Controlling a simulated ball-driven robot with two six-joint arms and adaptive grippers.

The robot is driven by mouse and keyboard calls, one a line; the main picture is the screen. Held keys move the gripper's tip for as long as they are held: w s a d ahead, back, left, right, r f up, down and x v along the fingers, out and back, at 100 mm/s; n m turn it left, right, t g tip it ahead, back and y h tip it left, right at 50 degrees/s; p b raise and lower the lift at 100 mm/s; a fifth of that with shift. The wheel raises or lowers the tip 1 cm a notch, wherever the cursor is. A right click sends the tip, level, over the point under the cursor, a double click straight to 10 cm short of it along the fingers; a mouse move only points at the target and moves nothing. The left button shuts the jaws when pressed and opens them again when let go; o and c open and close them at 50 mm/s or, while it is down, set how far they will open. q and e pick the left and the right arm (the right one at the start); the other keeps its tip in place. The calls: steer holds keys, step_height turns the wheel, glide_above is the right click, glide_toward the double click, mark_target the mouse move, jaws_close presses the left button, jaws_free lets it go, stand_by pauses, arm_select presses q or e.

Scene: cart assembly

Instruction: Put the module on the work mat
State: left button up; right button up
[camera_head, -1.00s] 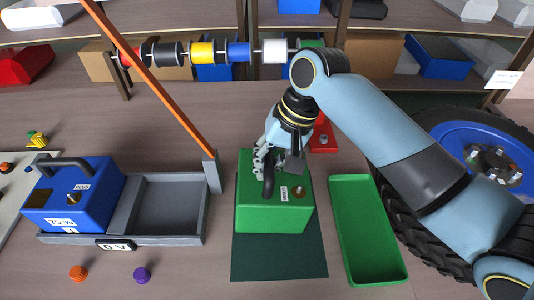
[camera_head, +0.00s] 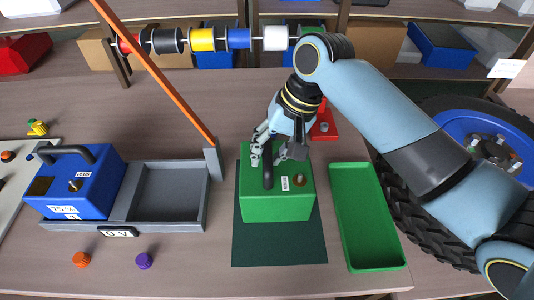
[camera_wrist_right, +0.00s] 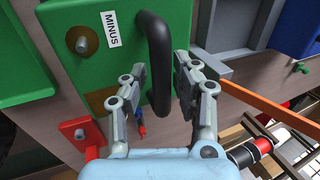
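The green module (camera_head: 277,207), labelled MINUS and with a black handle, rests on the dark green work mat (camera_head: 280,250), over its rear part. It also shows in the right wrist view (camera_wrist_right: 105,75). My right gripper (camera_head: 276,155) is at the handle's rear end. In the right wrist view, its fingers (camera_wrist_right: 158,88) are spread on both sides of the black handle (camera_wrist_right: 160,65), with gaps visible. A blue module (camera_head: 90,188), marked PLUS and 75 %, sits in the left part of a grey tray (camera_head: 205,195). My left gripper is out of view.
The grey tray's right compartment is empty; its display (camera_head: 118,232) reads 0 V. An empty green tray (camera_head: 367,215) lies right of the mat. A red part (camera_head: 323,127) stands behind the module. An orange bar (camera_head: 155,75) slants above the grey tray. A large wheel (camera_head: 480,140) is at right.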

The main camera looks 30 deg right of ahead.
mark_target(287, 167)
steer(key=v, duration=1.1)
steer(key=shift+a, duration=0.1)
